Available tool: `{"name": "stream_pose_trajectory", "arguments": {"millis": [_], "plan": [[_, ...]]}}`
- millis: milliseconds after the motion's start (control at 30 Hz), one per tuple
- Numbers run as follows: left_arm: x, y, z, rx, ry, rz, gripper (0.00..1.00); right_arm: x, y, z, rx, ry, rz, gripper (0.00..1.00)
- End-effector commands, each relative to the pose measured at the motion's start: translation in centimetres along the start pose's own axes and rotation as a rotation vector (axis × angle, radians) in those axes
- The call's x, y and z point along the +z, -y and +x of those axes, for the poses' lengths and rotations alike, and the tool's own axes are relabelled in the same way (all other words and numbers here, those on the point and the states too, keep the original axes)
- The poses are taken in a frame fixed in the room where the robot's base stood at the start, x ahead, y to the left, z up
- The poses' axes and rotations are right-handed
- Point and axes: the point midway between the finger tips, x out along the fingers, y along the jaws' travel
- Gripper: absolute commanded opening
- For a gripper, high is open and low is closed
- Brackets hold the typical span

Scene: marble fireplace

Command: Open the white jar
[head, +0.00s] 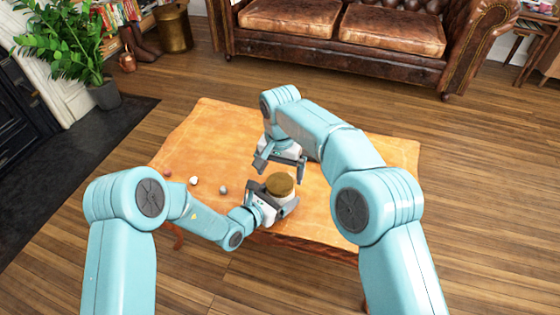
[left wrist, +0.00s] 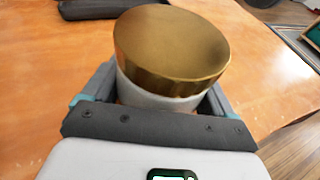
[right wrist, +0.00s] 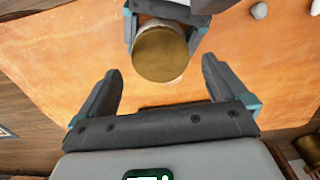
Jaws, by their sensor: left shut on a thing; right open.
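The white jar (left wrist: 160,98) has a gold-brown lid (left wrist: 172,45), which sits on top of it. In the head view the lid (head: 280,184) shows above the jar at the front middle of the table. My left gripper (head: 279,203) is shut around the jar's white body, below the lid. My right gripper (head: 279,168) is open and empty, behind and above the jar. In the right wrist view the lid (right wrist: 160,54) lies beyond the open fingers of my right gripper (right wrist: 165,85), apart from them.
The jar is over a wooden table (head: 215,130). Several small stones, one of them white (head: 194,181), lie on its left side. A leather sofa (head: 340,30) stands beyond the table.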

Motion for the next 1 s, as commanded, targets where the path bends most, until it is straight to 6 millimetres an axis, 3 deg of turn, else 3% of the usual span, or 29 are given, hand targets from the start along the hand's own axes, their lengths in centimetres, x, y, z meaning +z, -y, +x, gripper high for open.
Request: {"name": "stream_pose_trajectory", "arguments": {"millis": [200, 567, 600, 767, 867, 1000], "plan": [[0.1, 0.0, 0.0, 0.001, 0.001, 0.0, 0.01, 0.0, 0.0, 3.0, 0.001, 0.0, 0.001, 1.0], [0.1, 0.0, 0.0, 0.001, 0.001, 0.0, 0.01, 0.0, 0.0, 3.7, 0.0, -0.001, 0.002, 1.0], [0.1, 0.0, 0.0, 0.001, 0.001, 0.0, 0.01, 0.0, 0.0, 3.7, 0.0, -0.001, 0.002, 0.94], [0.1, 0.0, 0.0, 0.001, 0.001, 0.0, 0.01, 0.0, 0.0, 3.7, 0.0, -0.001, 0.002, 0.43], [0.1, 0.0, 0.0, 0.001, 0.001, 0.0, 0.01, 0.0, 0.0, 3.7, 0.0, -0.001, -0.013, 0.43], [0.1, -0.1, 0.0, 0.001, 0.001, 0.0, 0.01, 0.0, 0.0, 3.7, 0.0, -0.001, -0.18, 0.43]]}}
